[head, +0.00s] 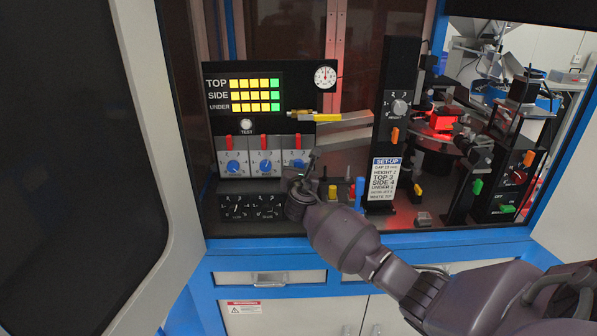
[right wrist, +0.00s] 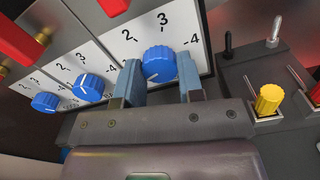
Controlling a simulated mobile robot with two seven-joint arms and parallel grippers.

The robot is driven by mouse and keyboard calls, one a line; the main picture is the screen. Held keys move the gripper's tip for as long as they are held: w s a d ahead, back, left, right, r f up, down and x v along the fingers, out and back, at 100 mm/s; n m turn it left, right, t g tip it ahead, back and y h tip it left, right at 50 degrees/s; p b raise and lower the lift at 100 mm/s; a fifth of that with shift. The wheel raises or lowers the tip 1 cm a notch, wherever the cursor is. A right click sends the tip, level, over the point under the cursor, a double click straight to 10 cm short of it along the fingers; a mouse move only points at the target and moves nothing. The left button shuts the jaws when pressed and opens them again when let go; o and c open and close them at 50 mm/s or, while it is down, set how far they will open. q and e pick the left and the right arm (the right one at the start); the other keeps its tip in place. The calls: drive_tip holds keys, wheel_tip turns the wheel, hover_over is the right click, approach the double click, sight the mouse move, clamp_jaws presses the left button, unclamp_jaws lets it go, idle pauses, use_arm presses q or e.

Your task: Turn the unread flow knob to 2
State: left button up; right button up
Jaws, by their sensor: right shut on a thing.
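Three blue knobs with numbered white plates sit in a row on the panel in the head view: left (head: 233,166), middle (head: 265,166) and right (head: 298,164). In the right wrist view, the right blue knob (right wrist: 158,64) is between the two fingers of my right gripper (right wrist: 157,82), which is shut on it. Its plate shows 2, 3 and 4. The knob's lower part and the plate's lower numbers are hidden by the gripper. In the head view my right gripper (head: 302,180) is in front of the right plate. My left gripper is not in view.
Red levers (head: 265,142) stand above the knobs. Two black dials (head: 236,207) lie below left. A yellow knob (right wrist: 269,99) and small toggles are close to the right of my gripper. A set-up card (head: 384,180) stands further right. The open door (head: 150,100) is at left.

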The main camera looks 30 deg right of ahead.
drive_tip(key=m+b, duration=0.1)
drive_tip(key=m, duration=0.2)
drive_tip(key=shift+f+m, duration=0.1)
drive_tip(key=shift+m, duration=0.3)
drive_tip(key=m+b, duration=0.1)
drive_tip(key=m, duration=0.2)
drive_tip(key=shift+m, duration=0.3)
drive_tip(key=m+b, duration=0.1)
drive_tip(key=m, duration=0.2)
drive_tip(key=shift+m+b, duration=0.3)
drive_tip(key=shift+b, duration=0.05)
drive_tip(key=m+b, duration=0.1)
drive_tip(key=m, duration=0.2)
drive_tip(key=shift+m, duration=1.1)
